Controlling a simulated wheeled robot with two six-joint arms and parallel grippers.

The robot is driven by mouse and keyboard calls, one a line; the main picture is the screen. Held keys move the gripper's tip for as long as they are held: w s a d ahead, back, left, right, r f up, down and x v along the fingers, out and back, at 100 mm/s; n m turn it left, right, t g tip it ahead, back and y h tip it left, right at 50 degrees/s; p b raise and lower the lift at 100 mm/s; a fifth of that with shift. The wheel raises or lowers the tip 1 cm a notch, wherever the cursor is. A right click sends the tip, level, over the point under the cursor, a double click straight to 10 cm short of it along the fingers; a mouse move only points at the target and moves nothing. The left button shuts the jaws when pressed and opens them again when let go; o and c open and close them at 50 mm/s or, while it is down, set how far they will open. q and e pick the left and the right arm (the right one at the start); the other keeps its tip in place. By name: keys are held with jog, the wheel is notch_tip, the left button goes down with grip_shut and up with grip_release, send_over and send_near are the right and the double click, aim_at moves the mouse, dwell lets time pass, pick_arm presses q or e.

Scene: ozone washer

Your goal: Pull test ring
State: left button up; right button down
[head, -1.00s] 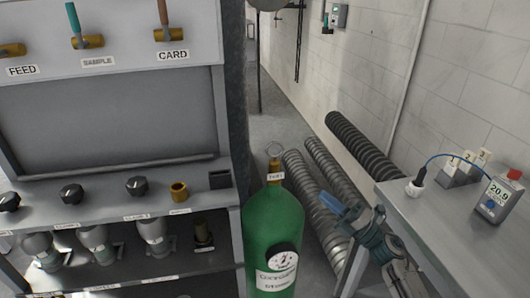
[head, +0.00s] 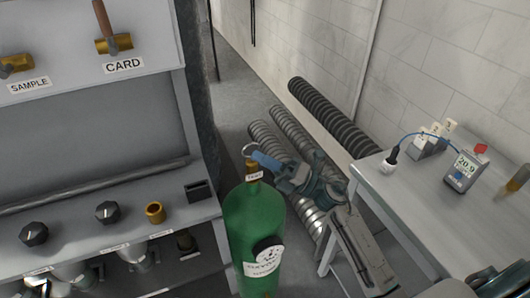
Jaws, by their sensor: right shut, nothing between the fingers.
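The test ring (head: 249,149) is a thin pale loop at the top of the green gas cylinder (head: 258,225). A small brass fitting with a tag (head: 253,174) sits just under it. The cylinder stands upright and has a round gauge on its front. My right gripper (head: 263,159) reaches in from the right, its blue fingertips at the right side of the ring. The fingers look shut with nothing held. I cannot tell whether they touch the ring or are just in front of it.
A grey panel cabinet (head: 90,115) with knobs and valve handles stands close on the left. A grey table (head: 420,190) on the right carries a gas meter (head: 463,172) and a cabled sensor (head: 390,163). Ribbed hoses (head: 330,115) lie on the floor behind the cylinder.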

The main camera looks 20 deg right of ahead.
pick_arm(q)
jog(key=shift+s+d+r+p, duration=0.1)
jog(key=shift+d+r+p, duration=0.5)
jog(key=shift+d+r, duration=0.15)
pick_arm(e)
jog(key=shift+w+r, duration=0.25)
jog(key=shift+r, duration=1)
